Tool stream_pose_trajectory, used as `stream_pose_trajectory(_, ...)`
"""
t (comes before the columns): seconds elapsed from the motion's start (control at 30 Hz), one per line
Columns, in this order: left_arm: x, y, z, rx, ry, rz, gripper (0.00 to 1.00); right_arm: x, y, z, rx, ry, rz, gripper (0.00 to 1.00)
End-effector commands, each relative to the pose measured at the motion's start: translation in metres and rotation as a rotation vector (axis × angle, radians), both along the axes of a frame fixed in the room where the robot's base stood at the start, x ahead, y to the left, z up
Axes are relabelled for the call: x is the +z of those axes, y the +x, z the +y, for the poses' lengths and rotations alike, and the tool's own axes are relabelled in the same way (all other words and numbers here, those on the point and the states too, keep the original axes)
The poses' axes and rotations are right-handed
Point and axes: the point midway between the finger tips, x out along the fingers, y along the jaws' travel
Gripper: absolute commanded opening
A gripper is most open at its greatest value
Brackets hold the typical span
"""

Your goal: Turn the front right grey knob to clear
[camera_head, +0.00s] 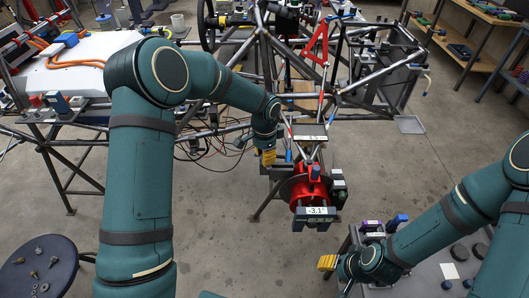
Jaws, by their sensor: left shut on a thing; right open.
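The tube chassis (262,70) stands at the back centre. Its near corner carries a red hub (309,187) with a dark disc and a gauge (317,211) reading -3.1°. My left gripper (267,158), with yellow fingertips, points down just left of and above this hub. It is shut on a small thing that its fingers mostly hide. I cannot make out a grey knob clearly there. My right gripper (327,263) is open and empty, low at the centre right, below the hub and left of the grey bench.
The grey bench (425,280) at lower right holds dark round parts and a white card (449,270). A dark round stool (45,268) with small hardware stands at lower left. A white panel (85,65) lies at upper left. The floor between is mostly clear.

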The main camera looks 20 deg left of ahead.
Motion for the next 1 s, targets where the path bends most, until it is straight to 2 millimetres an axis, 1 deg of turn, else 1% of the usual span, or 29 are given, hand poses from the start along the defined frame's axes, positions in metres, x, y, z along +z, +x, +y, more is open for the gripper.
stream_pose_trajectory(0.03,0.001,0.000,0.000,-0.043,-0.001,0.001,0.00,0.004,0.001,0.000,-0.002,0.000,-0.002,0.50)
stream_pose_trajectory(0.2,0.001,0.000,0.000,-0.188,0.000,0.000,0.00,0.009,0.003,-0.001,-0.004,-0.002,-0.006,0.50)
stream_pose_trajectory(0.5,0.000,0.000,0.000,-0.373,0.000,0.001,0.00,0.016,0.005,-0.001,-0.009,-0.003,-0.011,0.50)
stream_pose_trajectory(0.7,0.000,0.000,0.000,-0.436,-0.001,0.001,0.00,0.018,0.006,-0.001,-0.011,-0.003,-0.014,0.50)
stream_pose_trajectory(1.0,0.000,0.000,0.000,-0.461,0.000,0.000,0.00,0.018,0.007,-0.001,-0.011,-0.004,-0.015,0.50)
